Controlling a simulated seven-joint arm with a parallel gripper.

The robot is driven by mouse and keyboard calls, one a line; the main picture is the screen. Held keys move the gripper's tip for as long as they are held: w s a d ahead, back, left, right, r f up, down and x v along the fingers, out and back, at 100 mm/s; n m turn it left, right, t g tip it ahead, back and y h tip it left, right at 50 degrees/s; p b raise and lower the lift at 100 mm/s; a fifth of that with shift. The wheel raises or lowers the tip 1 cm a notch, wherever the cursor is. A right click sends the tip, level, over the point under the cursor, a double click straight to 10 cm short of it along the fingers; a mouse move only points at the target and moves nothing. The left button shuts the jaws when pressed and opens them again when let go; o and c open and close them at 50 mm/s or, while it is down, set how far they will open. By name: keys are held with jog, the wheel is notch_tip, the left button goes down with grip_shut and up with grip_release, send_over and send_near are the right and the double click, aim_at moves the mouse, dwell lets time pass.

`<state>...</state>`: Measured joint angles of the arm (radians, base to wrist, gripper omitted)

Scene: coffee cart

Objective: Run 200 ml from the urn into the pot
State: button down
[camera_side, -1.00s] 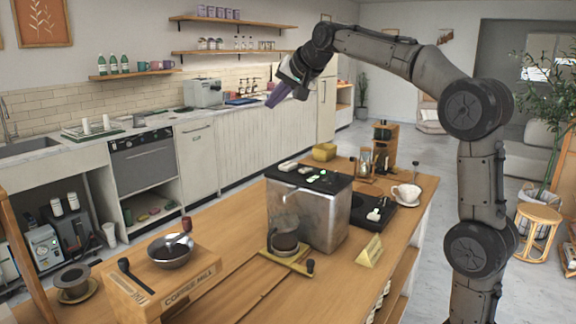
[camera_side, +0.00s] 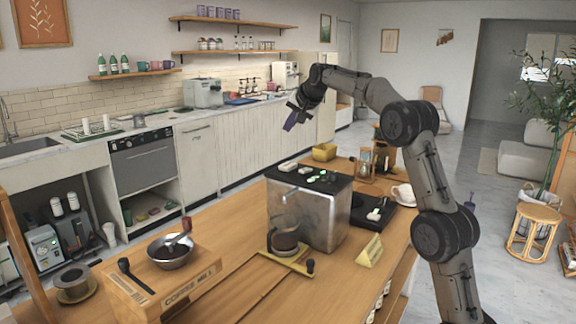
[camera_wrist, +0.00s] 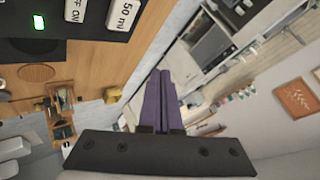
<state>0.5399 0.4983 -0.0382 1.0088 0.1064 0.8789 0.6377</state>
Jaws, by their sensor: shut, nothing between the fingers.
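The urn (camera_side: 322,220) is a steel box with a black top on the wooden counter. Its top carries white keys and green lights (camera_side: 318,177). In the wrist view, part of the dark top (camera_wrist: 30,48) shows, with an "OFF ON" key (camera_wrist: 75,10), a "50 ml" key (camera_wrist: 122,14) and a lit green light (camera_wrist: 40,21). The pot (camera_side: 285,241), dark and glassy, stands upright at the urn's front on a small yellowish base. Its contents cannot be made out. My gripper (camera_side: 289,127) is shut and empty, its purple fingers in the air above and behind the urn, touching nothing.
A yellow sign (camera_side: 370,251) stands right of the urn, and a white cup (camera_side: 403,192) behind it. A metal bowl (camera_side: 171,252) sits on the coffee mill box (camera_side: 160,290) at left. A yellow block (camera_side: 324,152) lies behind. The air around my gripper is clear.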

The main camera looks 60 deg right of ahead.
aim_at(286, 164)
jog(key=shift+f, duration=0.1)
jog(key=shift+f, duration=4.3)
jog(key=shift+f, duration=0.1)
jog(key=shift+f, duration=0.3)
jog(key=shift+f, duration=0.75)
jog(key=shift+r, duration=1.15)
jog(key=shift+r, duration=2.5)
